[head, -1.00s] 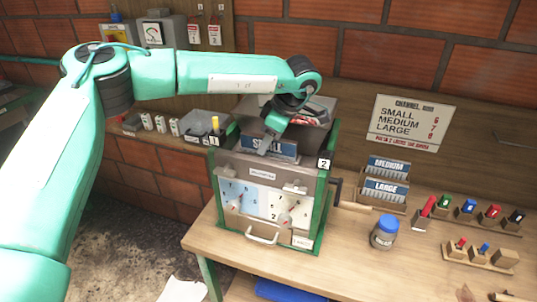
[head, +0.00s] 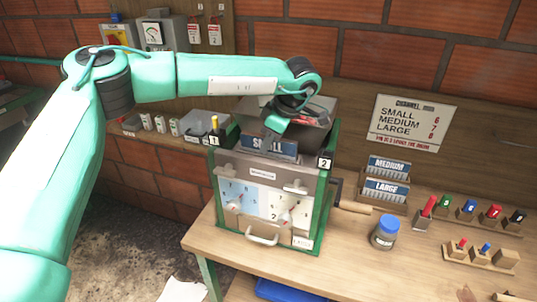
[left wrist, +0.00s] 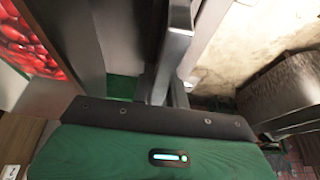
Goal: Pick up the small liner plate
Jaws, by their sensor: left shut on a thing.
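The small liner plate (head: 281,149), a dark blue-grey strip marked SMALL, is upright at the top front of the green-framed pulper (head: 325,200). My left gripper (head: 272,131) reaches down from above and is shut on its upper edge, hiding the middle of the lettering. In the left wrist view the grey fingers (left wrist: 172,60) show, but I cannot make out the plate clearly there. Whether the plate's lower edge is clear of the pulper cannot be told. My right gripper is not in view.
Medium (head: 390,166) and large (head: 386,190) plates stand in a rack right of the pulper. A blue-lidded jar (head: 384,235) and the pulper's crank handle (head: 352,207) are nearby. Coloured pegs in blocks (head: 467,210) sit further right. The bench front is clear.

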